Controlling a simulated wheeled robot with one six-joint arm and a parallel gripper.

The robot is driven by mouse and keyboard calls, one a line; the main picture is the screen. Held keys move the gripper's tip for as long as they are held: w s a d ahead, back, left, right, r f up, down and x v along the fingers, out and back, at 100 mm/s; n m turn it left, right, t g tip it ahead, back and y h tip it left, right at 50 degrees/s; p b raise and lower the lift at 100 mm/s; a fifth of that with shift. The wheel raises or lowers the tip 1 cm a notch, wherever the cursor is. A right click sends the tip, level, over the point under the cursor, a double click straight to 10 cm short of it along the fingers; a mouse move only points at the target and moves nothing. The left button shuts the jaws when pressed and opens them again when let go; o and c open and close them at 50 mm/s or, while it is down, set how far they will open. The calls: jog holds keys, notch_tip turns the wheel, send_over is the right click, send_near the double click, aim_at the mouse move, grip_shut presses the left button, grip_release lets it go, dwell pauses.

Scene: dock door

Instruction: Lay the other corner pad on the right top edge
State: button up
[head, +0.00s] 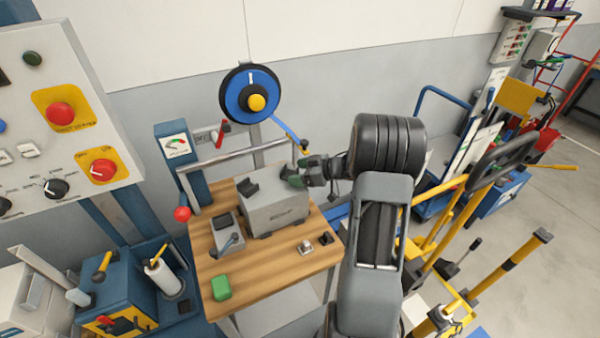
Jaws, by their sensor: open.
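A grey box (280,212) stands on a wooden-topped bench (265,268). One black corner pad (248,188) sits on its left top edge. My gripper (296,176) is at the box's right top edge, reaching in from the right with its fingers pointing left. It is open. Dark, greenish shapes show at the fingertips; I cannot tell whether one is the other corner pad or only the fingers. Contact with the box is too small to judge.
A blue strap reel (239,98) stands behind the bench with its strap (285,128) coming down right. A tensioner (228,240), green block (221,288), metal buckle (305,247) and small black block (325,239) lie on the bench. A control panel (60,120) stands left.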

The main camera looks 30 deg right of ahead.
jog(key=b+v, duration=0.1)
jog(key=v, duration=1)
jog(key=w+a+r+m+t+h, duration=0.3)
jog(key=w+r+m+t+h, duration=0.15)
jog(key=r+h, duration=0.75)
jog(key=s+a+f+m+g+y, duration=0.1)
jog(key=s+a+f+m+g, duration=0.1)
jog(key=s+a+g, duration=0.3)
jog(key=s+a+f+m+g+y, duration=0.1)
jog(key=s+a+f+g, duration=0.3)
jog(key=s+a, duration=0.7)
jog(key=s+m, duration=0.1)
jog(key=s, duration=0.2)
jog(key=shift+s+a+g, duration=0.15)
jog(key=shift+s+g, duration=0.15)
jog(key=shift+g, duration=0.05)
jog(key=shift+f+m, duration=0.1)
jog(key=shift+m, duration=0.15)
